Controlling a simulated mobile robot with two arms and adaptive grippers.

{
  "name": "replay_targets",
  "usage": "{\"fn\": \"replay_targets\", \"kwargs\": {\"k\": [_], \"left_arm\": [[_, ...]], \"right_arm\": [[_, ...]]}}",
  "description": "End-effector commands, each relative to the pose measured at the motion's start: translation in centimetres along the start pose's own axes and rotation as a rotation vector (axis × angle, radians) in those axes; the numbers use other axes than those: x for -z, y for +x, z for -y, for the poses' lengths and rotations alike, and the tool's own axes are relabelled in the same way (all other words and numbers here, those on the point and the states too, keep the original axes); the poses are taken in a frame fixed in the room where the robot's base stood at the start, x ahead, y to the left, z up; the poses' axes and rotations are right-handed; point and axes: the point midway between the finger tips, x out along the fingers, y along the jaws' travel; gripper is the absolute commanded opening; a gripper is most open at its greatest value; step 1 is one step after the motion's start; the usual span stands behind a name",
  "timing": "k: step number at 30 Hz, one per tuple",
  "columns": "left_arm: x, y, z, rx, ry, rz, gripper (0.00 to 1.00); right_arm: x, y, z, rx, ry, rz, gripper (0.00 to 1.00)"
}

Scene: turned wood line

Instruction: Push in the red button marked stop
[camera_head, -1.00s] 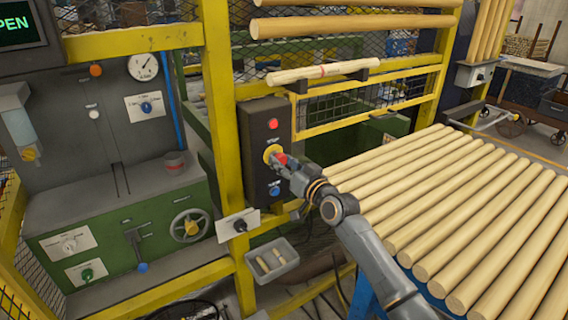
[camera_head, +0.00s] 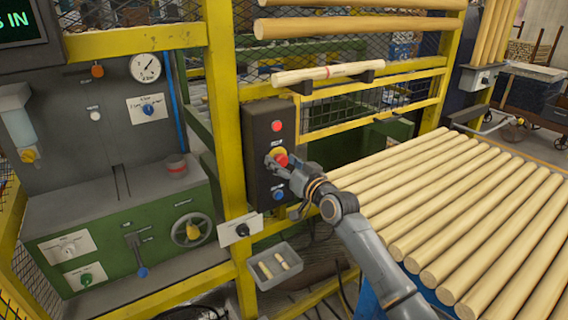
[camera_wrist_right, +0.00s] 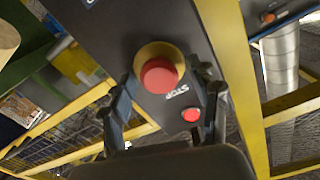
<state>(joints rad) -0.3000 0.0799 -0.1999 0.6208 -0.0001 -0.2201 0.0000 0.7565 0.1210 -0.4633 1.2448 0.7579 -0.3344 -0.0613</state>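A dark control box (camera_head: 260,185) on the yellow post carries a small red button (camera_head: 277,126) at its top. Below it is a larger red mushroom button (camera_head: 281,159) on a yellow ring. A STOP label lies between the two in the right wrist view, where the large button (camera_wrist_right: 160,76) and the small red button (camera_wrist_right: 191,114) both show. My right gripper (camera_head: 280,165) is at the large button. Its fingers (camera_wrist_right: 168,90) are spread on either side of that button, with nothing held; contact is unclear. My left gripper is out of view.
A blue button (camera_head: 279,194) sits lower on the box. Turned wood rods (camera_head: 440,215) fill the rack at right. A grey bin (camera_head: 273,266) is below.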

Motion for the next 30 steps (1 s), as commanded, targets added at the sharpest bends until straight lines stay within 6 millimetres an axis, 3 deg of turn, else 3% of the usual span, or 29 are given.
{"fn": "replay_targets", "kwargs": {"k": [10, 24, 30], "left_arm": [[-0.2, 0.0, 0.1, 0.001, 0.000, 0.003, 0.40], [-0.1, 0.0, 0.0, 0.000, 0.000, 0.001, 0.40], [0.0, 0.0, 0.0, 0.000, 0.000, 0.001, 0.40]], "right_arm": [[-0.2, -1.4, -0.1, 0.001, 0.002, 0.002, 0.61], [-0.2, -9.4, 0.0, 0.000, -0.001, 0.003, 0.61], [-0.1, -11.4, 0.0, 0.000, 0.000, 0.002, 0.61]]}}
